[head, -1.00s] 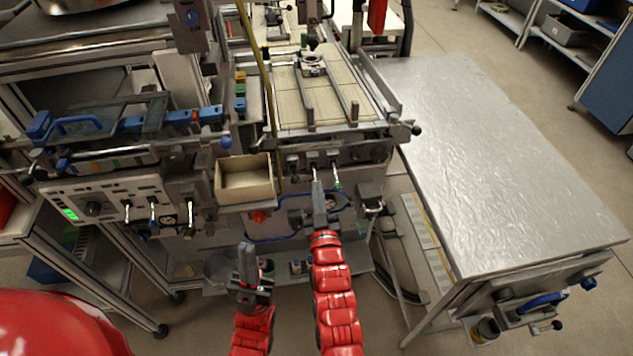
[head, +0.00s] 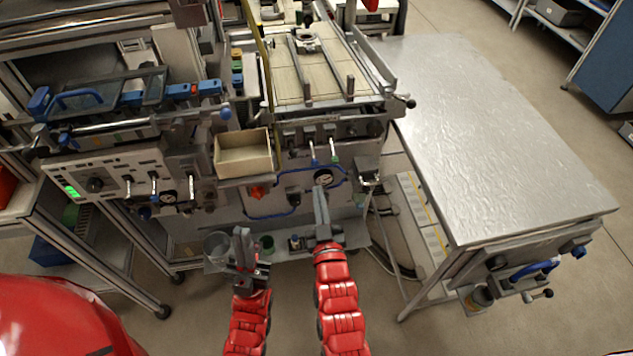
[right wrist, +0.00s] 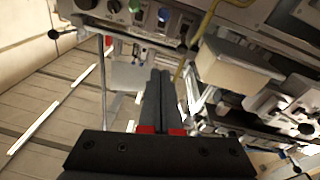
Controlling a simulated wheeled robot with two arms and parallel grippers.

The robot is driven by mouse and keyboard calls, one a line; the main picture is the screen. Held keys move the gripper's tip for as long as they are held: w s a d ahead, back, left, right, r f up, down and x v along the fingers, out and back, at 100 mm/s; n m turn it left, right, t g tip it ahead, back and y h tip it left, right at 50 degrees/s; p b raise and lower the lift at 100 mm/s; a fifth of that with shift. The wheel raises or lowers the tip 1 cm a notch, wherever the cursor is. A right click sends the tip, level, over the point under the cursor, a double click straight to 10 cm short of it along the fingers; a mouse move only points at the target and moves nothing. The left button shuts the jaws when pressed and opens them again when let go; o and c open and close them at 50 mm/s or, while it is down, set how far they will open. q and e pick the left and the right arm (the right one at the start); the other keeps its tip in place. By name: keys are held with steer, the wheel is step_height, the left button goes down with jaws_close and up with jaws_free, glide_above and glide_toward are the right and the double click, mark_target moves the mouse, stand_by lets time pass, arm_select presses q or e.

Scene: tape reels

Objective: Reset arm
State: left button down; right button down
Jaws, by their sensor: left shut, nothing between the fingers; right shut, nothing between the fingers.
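My left gripper (head: 243,245) is low at the centre-left in the head view, pointing forward, shut and empty. My right gripper (head: 320,200) is to its right, in front of the machine's lower front panel. It is shut with nothing in it. In the right wrist view the two dark fingers (right wrist: 160,95) lie together, with red patches near their base. Both red arms come up from the bottom edge, side by side and apart.
A machine with a cardboard box (head: 243,153) and a slatted bed (head: 318,75) stands ahead. A bare metal table (head: 490,130) is at right. A control box (head: 108,183) with levers is at left. A lower shelf holds a clear cup (head: 217,246).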

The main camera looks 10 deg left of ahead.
steer(key=shift+s+d+f, duration=0.1)
steer(key=shift+s+f, duration=0.15)
steer(key=shift+r, duration=0.1)
stand_by(0.3)
